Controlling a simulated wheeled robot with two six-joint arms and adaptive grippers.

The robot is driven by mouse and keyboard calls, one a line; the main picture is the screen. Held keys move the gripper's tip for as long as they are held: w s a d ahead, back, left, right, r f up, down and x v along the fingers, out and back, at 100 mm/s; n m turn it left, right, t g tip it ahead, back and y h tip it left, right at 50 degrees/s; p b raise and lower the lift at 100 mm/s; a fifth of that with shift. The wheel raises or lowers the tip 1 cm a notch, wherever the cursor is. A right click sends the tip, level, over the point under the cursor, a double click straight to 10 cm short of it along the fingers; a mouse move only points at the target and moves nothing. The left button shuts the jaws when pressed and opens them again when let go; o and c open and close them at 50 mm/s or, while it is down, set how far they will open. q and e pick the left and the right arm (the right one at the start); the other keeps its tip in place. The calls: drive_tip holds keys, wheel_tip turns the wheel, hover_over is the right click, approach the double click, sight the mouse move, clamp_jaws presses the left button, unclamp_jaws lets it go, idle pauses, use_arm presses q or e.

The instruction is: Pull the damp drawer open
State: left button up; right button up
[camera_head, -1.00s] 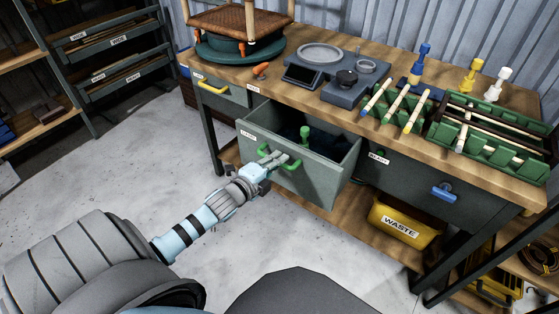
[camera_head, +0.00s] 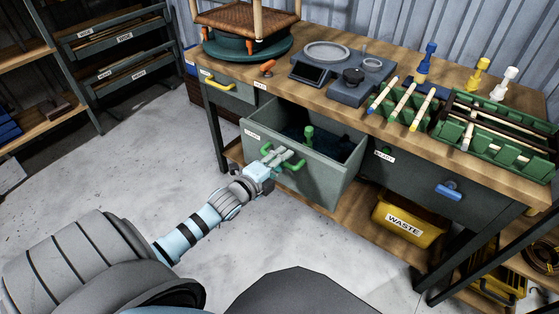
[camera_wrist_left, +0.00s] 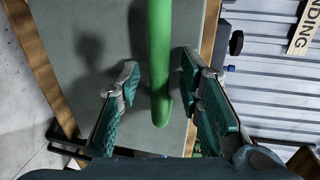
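The damp drawer (camera_head: 318,180) is a grey-green drawer in the workbench. It stands pulled out, with its inside showing dark contents and an upright green piece (camera_head: 308,134). Its green handle (camera_head: 296,167) is on the front panel, partly hidden by my left gripper (camera_head: 284,157). In the left wrist view the green handle bar (camera_wrist_left: 160,60) runs between the two fingers of my left gripper (camera_wrist_left: 158,88). Gaps show on both sides of the bar, so the gripper is open around it, not clamped. My right gripper is out of view.
The wooden workbench (camera_head: 400,62) carries a scale (camera_head: 325,55), green racks (camera_head: 497,130) and a woven seat (camera_head: 245,22). A closed drawer with a blue handle (camera_head: 449,191) is to the right. A yellow waste bin (camera_head: 408,217) sits below. The floor at left is clear.

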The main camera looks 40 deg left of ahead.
use_arm(q)
drive_tip(key=v, duration=1.2)
